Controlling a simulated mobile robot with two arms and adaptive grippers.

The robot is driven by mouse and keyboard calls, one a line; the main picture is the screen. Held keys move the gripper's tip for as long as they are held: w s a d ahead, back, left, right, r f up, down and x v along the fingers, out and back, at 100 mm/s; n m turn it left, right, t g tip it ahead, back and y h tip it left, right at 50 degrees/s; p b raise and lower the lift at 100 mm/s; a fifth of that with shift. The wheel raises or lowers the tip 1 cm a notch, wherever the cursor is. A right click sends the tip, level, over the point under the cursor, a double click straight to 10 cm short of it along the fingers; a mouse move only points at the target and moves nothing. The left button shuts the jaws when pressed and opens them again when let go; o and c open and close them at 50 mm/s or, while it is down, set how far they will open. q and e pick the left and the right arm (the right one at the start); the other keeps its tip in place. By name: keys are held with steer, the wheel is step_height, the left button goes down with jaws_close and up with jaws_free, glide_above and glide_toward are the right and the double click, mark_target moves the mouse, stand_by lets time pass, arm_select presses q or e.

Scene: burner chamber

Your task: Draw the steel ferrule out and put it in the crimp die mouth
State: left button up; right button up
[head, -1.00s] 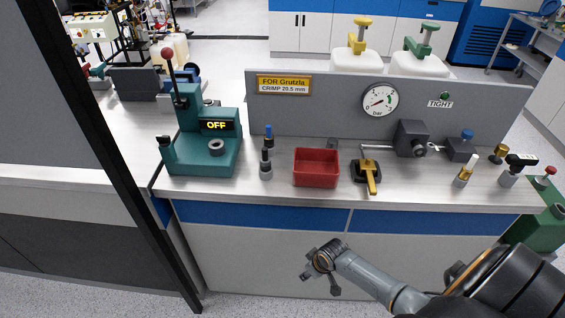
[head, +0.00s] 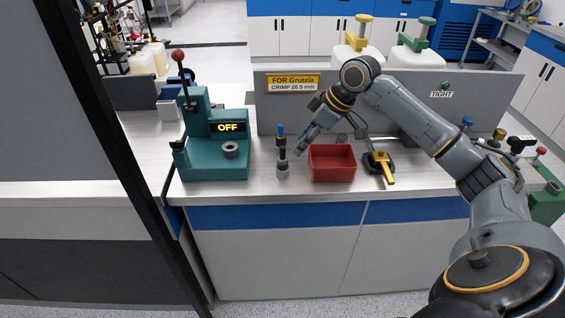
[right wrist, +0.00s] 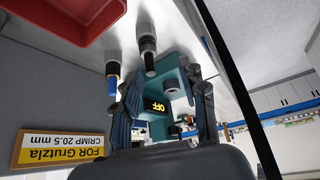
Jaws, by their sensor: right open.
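The teal crimp press (head: 215,158) stands on the bench at left, its display reading OFF. A grey ring-shaped mouth (head: 231,149) on its front block looks like the die mouth, also in the right wrist view (right wrist: 171,87). Right of the press stand a blue-topped holder (head: 281,133) and a dark upright piece on a grey base (head: 282,168). Which part is the steel ferrule I cannot tell. My right gripper (head: 303,143) is open beside these uprights, on their right. In the right wrist view its spread fingers (right wrist: 165,92) hold nothing. My left gripper is out of view.
A red tray (head: 332,172) stands just right of the uprights, close to my right gripper. A yellow-handled clamp (head: 384,170) lies further right. A grey panel with a FOR Grutzla sign (head: 293,83) rises behind. The bench's front edge is clear.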

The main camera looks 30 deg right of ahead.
mark_target(283, 147)
step_height(283, 147, up, 5)
steer(key=d, duration=0.2)
steer(key=shift+t, duration=0.4)
steer(key=p+x, duration=0.1)
steer(key=x, duration=0.3)
steer(key=p+x, duration=0.1)
steer(key=x, duration=0.3)
steer(key=p+x, duration=0.1)
steer(key=x, duration=0.4)
steer(key=shift+w+a+r, duration=0.1)
steer(key=shift+w, duration=0.4)
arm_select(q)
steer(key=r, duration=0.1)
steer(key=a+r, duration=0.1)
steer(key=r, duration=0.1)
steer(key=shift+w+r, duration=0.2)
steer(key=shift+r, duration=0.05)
arm_select(e)
jaws_close()
